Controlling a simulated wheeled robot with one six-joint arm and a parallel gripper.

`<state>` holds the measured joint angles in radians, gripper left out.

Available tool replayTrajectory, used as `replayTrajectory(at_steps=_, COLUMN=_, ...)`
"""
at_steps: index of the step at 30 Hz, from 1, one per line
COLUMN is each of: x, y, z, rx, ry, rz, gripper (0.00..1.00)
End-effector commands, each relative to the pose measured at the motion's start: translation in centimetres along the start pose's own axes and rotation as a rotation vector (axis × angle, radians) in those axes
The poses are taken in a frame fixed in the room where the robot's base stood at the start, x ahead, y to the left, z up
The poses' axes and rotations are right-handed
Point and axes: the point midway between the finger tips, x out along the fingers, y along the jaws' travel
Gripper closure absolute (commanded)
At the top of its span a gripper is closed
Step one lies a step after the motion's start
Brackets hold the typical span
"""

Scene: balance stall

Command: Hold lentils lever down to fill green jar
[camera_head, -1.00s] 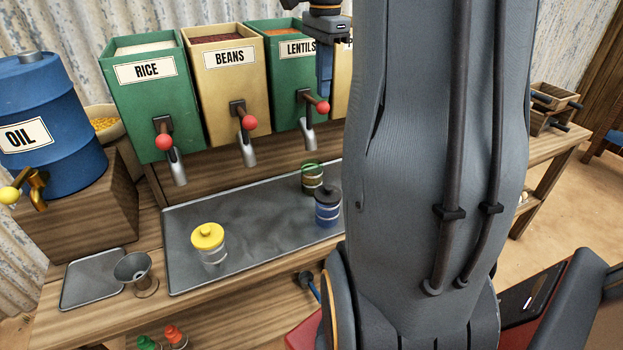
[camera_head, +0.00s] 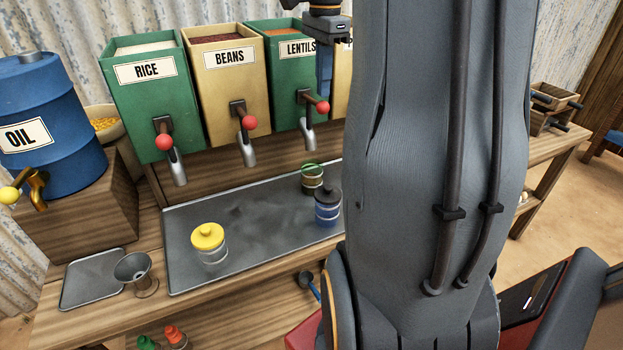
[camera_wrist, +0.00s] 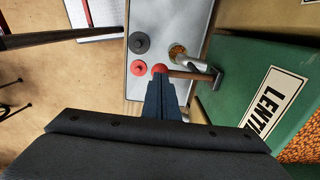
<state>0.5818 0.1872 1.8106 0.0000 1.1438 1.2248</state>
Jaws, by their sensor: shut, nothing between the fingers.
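The green lentils dispenser (camera_head: 282,85) stands on the back shelf, with its red-knobbed lever (camera_head: 323,107) at the front, posed much like the other levers. The open green jar (camera_head: 312,178) stands upright on the tray below the lentils spout (camera_head: 309,135). In the wrist view, orange-brown grains (camera_wrist: 178,51) show in a round opening by the spout's mouth, apparently the jar's. My gripper (camera_wrist: 161,80) is shut and empty, its tips right at the red knob (camera_wrist: 160,69) from above; whether they touch is unclear. In the head view my arm partly hides the gripper.
The grey tray (camera_head: 255,215) also holds a blue jar (camera_head: 328,208) with a dark lid and a yellow-lidded jar (camera_head: 209,243). The rice (camera_head: 150,95) and beans (camera_head: 226,80) dispensers stand to the left. A red-lidded jar (camera_wrist: 137,68) shows in the wrist view.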

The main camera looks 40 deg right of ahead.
Motion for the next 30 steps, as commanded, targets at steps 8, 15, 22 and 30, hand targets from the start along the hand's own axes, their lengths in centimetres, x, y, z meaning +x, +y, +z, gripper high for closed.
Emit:
replayTrajectory(at_steps=8, x=0.0, y=0.0, z=0.0, rx=0.0, ry=0.0, rz=0.0, gripper=1.0)
replayTrajectory(at_steps=15, x=2.7, y=0.0, z=0.0, rx=0.0, ry=-0.001, rz=0.002, gripper=1.0)
replayTrajectory(at_steps=22, x=4.8, y=0.0, z=0.0, rx=0.0, ry=0.0, rz=0.0, gripper=1.0)
replayTrajectory(at_steps=30, x=4.8, y=0.0, z=0.0, rx=0.0, ry=0.0, rz=0.0, gripper=1.0)
